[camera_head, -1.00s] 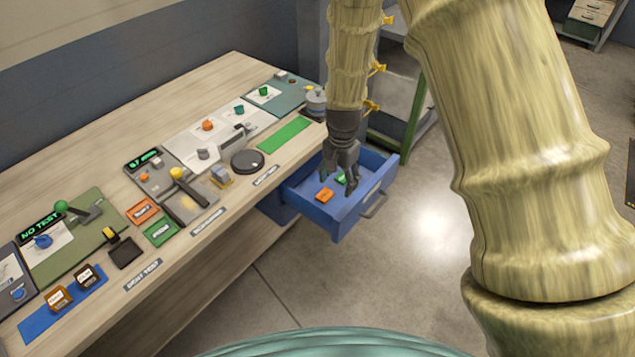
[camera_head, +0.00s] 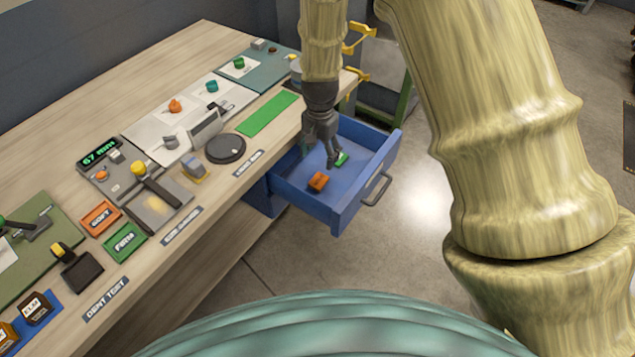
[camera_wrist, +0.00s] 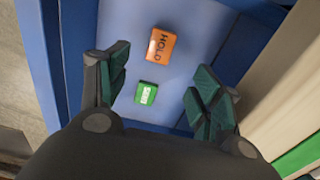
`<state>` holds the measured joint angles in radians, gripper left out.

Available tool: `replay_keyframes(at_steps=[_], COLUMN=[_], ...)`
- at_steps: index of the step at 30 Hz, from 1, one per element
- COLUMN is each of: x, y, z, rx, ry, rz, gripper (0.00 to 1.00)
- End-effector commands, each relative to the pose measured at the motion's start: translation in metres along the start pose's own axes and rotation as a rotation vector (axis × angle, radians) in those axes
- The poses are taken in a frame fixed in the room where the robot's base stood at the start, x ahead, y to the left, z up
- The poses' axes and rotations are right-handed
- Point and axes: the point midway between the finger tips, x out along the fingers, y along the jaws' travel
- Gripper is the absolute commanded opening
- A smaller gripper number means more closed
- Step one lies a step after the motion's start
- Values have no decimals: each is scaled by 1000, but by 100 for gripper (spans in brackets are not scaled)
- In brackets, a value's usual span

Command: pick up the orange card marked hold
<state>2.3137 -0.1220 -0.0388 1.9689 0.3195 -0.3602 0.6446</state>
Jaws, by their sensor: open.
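The orange card marked HOLD (camera_wrist: 161,46) lies flat on the floor of the open blue drawer (camera_head: 347,207). In the head view the orange card (camera_head: 318,181) is left of and nearer than my gripper's fingers. A green card (camera_wrist: 146,93) lies beside it in the drawer and partly shows in the head view (camera_head: 341,159). My gripper (camera_wrist: 158,88) is open and empty, its fingers apart above the drawer. In the wrist view the green card appears between the fingertips and the orange card lies beyond them. My gripper also shows in the head view (camera_head: 331,160).
The drawer walls stand around the cards. The wooden workbench (camera_head: 190,45) beside the drawer carries a green strip (camera_head: 268,114), a black round disc (camera_head: 225,148), and SOFT (camera_head: 100,217) and FIRM (camera_head: 125,241) trays. Open floor lies right of the drawer.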

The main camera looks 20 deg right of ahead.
Motion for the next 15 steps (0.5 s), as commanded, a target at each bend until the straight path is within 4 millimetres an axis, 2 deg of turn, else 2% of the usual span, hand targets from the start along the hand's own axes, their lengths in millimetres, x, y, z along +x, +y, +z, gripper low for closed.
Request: replay_keyframes(at_steps=[15], x=[51], y=[2], z=[0], rx=[4], ry=[-1], rz=[1], gripper=[65])
